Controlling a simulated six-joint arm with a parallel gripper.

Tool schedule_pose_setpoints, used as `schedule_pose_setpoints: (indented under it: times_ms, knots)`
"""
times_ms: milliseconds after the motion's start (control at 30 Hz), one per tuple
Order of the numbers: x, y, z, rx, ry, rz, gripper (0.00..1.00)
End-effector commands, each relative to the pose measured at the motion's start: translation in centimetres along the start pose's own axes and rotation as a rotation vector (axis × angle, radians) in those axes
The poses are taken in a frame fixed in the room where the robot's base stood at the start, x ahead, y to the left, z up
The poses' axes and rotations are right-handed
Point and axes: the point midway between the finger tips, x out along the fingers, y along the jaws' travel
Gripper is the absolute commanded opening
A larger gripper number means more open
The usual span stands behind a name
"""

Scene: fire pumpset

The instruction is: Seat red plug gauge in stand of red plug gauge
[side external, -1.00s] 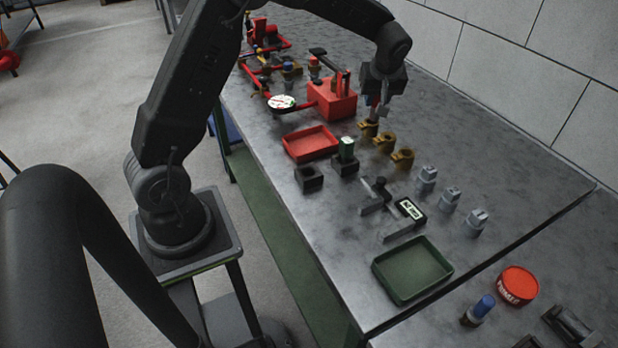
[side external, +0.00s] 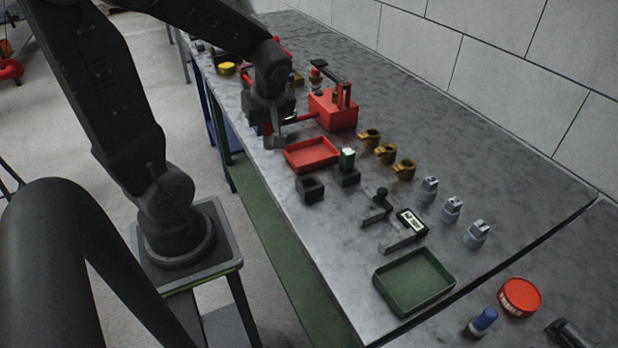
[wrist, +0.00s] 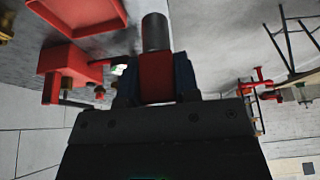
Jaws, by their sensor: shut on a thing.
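The red plug gauge (wrist: 155,30) has a red handle and a grey cylindrical end. My gripper (wrist: 157,76) is shut on the red handle in the wrist view, and the grey end sticks out past the fingertips. In the side view my gripper (side external: 270,128) hangs at the left edge of the bench, left of the red tray, and the gauge is mostly hidden there. A black block with an opening (side external: 310,189), seemingly the stand of the red plug gauge, stands empty below the red tray, apart from my gripper.
A red tray (side external: 312,153) lies between my gripper and the black blocks. A red box with a lever (side external: 333,110), brass rings (side external: 385,153), grey fittings (side external: 452,208), a caliper-like tool (side external: 402,232) and a green tray (side external: 414,279) are nearby.

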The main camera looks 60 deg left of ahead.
Motion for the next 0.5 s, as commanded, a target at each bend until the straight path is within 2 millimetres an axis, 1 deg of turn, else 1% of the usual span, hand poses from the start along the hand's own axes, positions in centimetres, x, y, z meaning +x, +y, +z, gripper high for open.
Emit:
schedule_pose_setpoints:
  times_ms: [33,100,300,400,500]
  knots:
    - [0.3,0.9,1.2,0.013,-0.003,0.0,0.0]
    - [0.8,1.9,2.6,0.015,-0.002,-0.001,0.0]
    - [1.9,4.8,6.5,0.012,-0.001,-0.001,0.0]
    - [2.3,5.8,7.8,0.008,-0.001,0.0,0.0]
    - [2.5,6.4,8.6,0.004,0.0,0.0,0.0]
